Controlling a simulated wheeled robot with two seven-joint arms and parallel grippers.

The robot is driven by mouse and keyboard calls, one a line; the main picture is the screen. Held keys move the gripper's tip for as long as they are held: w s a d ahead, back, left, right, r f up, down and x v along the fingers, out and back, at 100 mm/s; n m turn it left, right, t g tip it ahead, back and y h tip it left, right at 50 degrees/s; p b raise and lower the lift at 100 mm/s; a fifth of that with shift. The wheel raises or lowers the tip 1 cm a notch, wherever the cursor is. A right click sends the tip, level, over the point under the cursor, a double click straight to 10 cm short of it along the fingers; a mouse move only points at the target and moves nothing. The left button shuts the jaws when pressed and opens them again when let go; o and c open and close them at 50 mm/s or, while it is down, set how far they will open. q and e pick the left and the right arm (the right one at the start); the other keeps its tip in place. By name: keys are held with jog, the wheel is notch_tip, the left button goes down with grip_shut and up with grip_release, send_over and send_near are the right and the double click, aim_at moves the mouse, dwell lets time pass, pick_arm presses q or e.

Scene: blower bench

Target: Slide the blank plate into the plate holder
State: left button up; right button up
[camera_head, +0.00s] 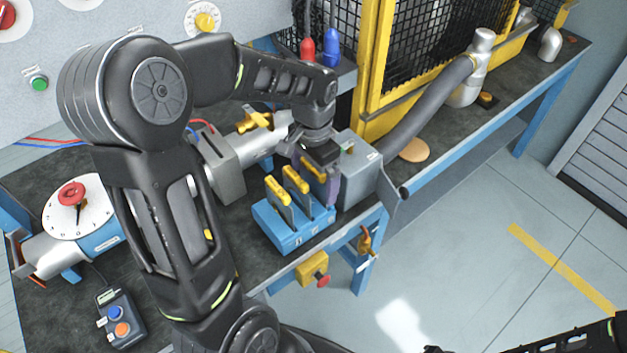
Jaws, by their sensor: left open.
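A blue rack (292,232) stands on the bench near its front edge. Two dark plates with yellow handles (278,190) (296,180) stand upright in it. A third, purplish-grey plate (331,190) with a yellow handle stands at the rack's right end, partly hidden by my left gripper. I cannot tell which is the blank plate. My left gripper (319,166) is open, pointing down at the third plate's handle; contact is unclear. A grey box (360,176) on the pipe line, just right of the gripper, may be the plate holder; its slot is not visible.
A grey clamp block (222,168) and pipe lie left of the gripper. A yellow cage (375,75) stands behind, with a grey hose (425,110). A dial unit (78,208) and button box (119,318) are at left. Floor at right is clear.

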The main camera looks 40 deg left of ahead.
dwell(0.4)
pick_arm(q)
jog(key=c, duration=1.5)
